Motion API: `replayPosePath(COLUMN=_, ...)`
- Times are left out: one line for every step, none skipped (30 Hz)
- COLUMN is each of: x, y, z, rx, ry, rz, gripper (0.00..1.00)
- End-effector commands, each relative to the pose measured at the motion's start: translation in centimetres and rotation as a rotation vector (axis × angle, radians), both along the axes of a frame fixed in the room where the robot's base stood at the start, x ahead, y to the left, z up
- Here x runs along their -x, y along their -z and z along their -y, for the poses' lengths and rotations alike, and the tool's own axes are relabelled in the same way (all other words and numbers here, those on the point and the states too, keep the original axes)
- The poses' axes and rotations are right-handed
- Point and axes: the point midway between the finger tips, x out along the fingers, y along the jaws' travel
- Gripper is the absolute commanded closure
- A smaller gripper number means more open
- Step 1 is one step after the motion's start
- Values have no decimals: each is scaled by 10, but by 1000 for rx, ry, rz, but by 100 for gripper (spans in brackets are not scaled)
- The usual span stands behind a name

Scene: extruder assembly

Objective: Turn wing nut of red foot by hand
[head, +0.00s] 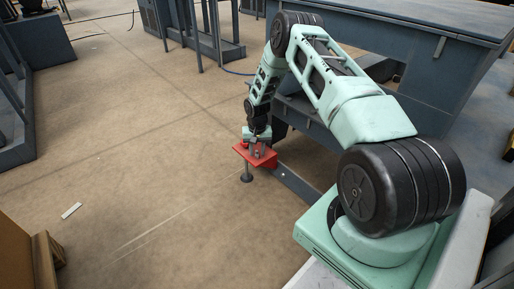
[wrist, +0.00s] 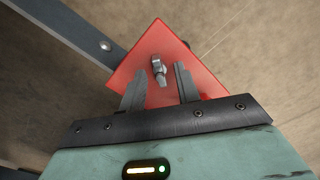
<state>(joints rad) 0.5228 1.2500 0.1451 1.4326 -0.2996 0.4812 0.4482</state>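The red foot (head: 247,153) is a red plate on a dark post with a round pad, standing on the floor at the end of a dark beam. It also shows from above in the wrist view (wrist: 142,62). The grey wing nut (wrist: 158,70) sits on top of the red plate. My gripper (wrist: 158,84) is open, with one finger on each side of the wing nut and a visible gap to both. In the head view my gripper (head: 258,150) is right over the red plate and hides the wing nut.
The dark beam (head: 298,186) runs from the red foot toward the lower right. A large blue-grey machine frame (head: 437,85) stands behind my arm.

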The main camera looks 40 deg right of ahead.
Motion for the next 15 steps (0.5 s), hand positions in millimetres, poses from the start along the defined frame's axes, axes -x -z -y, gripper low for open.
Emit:
replayPosePath(x=0, y=0, z=0, rx=0, ry=1, rz=0, gripper=68)
replayPosePath(x=0, y=0, z=0, rx=0, ry=1, rz=0, gripper=68)
replayPosePath(x=0, y=0, z=0, rx=0, ry=1, rz=0, gripper=68)
replayPosePath(x=0, y=0, z=0, rx=1, ry=2, rz=1, gripper=68)
replayPosePath(x=0, y=0, z=0, rx=1, ry=2, rz=1, gripper=68)
replayPosePath(x=0, y=0, z=0, rx=1, ry=2, rz=1, gripper=68)
replayPosePath(x=0, y=-1, z=0, rx=1, ry=2, rz=1, gripper=68)
replayPosePath(x=0, y=-1, z=0, rx=1, ry=3, rz=1, gripper=68)
replayPosePath(x=0, y=-3, z=0, rx=1, ry=3, rz=1, gripper=68)
replayPosePath(x=0, y=-5, z=0, rx=1, ry=3, rz=1, gripper=68)
replayPosePath(x=0, y=-8, z=1, rx=1, ry=3, rz=1, gripper=68)
replayPosePath(x=0, y=-11, z=1, rx=1, ry=3, rz=2, gripper=68)
replayPosePath(x=0, y=-14, z=1, rx=2, ry=3, rz=1, gripper=68)
replayPosePath(x=0, y=-17, z=1, rx=2, ry=3, rz=1, gripper=68)
replayPosePath(x=0, y=-22, z=1, rx=2, ry=3, rz=1, gripper=68)
